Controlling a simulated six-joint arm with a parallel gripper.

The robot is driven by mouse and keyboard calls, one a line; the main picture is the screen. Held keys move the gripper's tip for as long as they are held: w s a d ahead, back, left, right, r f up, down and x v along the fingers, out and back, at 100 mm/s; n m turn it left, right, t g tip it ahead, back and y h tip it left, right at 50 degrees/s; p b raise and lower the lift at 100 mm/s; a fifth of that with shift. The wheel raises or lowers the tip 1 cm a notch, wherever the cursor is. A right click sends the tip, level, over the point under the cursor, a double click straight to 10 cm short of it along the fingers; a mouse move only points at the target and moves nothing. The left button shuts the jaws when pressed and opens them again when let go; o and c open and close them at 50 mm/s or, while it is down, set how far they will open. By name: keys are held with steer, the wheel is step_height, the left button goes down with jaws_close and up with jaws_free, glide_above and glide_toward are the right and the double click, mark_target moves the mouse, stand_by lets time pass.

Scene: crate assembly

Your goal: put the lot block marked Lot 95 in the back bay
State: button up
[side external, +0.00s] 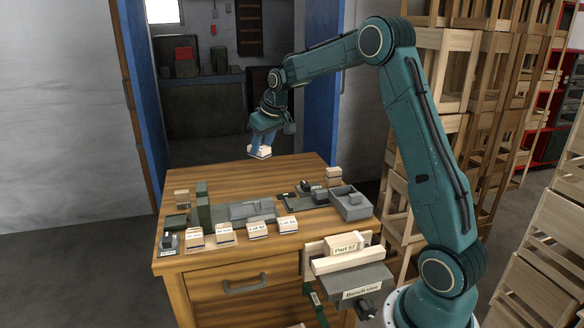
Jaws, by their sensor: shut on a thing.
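My gripper (262,144) is shut on a small pale block (260,153), held above the back edge of the wooden bench (290,172). Any marking on that block is too small to read. Several pale blocks with labels stand in a row along the bench's front: one at the left (195,238), one beside it (225,234), one in the middle (257,229) and one at the right (287,224). Their lot numbers are too small to read surely. A low grey fixture (245,211) lies behind the row; I cannot tell whether it holds the back bay.
A grey open box (350,204) stands at the bench's right, with small pale blocks (333,175) behind it. A dark green upright piece (203,205) stands at the left. A bench vice (360,285) juts from the front. The bench's back middle is clear.

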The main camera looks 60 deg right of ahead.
steer(key=s+d+f+m+g, duration=0.2)
steer(key=s+d+m, duration=0.2)
steer(key=s+m, duration=0.2)
steer(key=s+d+f+m+g+h, duration=0.1)
steer(key=s+d+f+m+g, duration=0.1)
steer(key=s+m, duration=0.5)
steer(key=s+d+f+m+g+h, duration=0.1)
steer(key=s+d+f+m+g, duration=0.2)
steer(key=s+d+m, duration=0.3)
steer(key=s+m, duration=0.1)
steer(key=m, duration=0.4)
steer(key=shift+s+d+m+g, duration=0.2)
steer(key=shift+m+g, duration=0.1)
steer(key=shift+m, duration=0.1)
steer(key=shift+f, duration=0.1)
steer(key=shift+f, duration=3.65)
steer(key=shift+w, duration=0.1)
